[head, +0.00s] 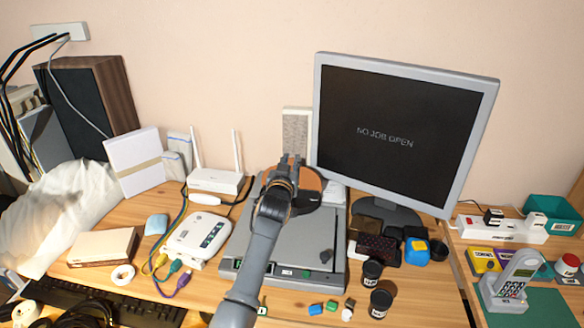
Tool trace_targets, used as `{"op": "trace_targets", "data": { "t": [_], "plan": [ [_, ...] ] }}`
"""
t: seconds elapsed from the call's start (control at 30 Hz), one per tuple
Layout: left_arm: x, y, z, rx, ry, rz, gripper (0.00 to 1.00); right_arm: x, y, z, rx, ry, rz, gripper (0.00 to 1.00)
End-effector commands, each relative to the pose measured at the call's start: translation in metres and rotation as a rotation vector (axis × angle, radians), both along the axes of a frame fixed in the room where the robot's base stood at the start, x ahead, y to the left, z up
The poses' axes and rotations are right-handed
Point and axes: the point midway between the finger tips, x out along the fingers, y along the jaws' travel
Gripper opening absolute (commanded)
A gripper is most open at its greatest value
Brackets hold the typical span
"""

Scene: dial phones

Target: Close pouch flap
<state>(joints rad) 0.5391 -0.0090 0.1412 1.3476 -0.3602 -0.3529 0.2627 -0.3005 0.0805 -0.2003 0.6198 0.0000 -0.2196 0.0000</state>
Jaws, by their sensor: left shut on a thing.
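A rounded orange-brown thing with a dark lower part, which looks like the pouch (309,180), lies on the back of a grey flat machine (313,232) in the middle of the desk. My left gripper (289,162) reaches over it from the front and is shut at its back edge, seemingly on the flap. The fingers and wrist hide the middle of the pouch, so how far the flap stands open cannot be told. My right gripper is out of view.
A monitor (395,130) stands right behind the machine. A white router (215,182) and a white box with cables (198,238) are at left. A cordless phone (512,280) is far right.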

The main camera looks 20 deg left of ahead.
Motion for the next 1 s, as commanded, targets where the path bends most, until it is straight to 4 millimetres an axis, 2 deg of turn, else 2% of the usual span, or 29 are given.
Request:
{"op": "trace_targets", "data": {
  "t": [0.43, 1.0],
  "plan": [
    [-0.022, -0.006, -0.007, 0.021, -0.094, 0.0, 0.0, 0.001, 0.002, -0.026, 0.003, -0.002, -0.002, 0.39],
    [-0.025, -0.006, -0.007, 0.029, -0.122, 0.0, 0.0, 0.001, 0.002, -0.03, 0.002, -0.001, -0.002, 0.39]
  ]
}}
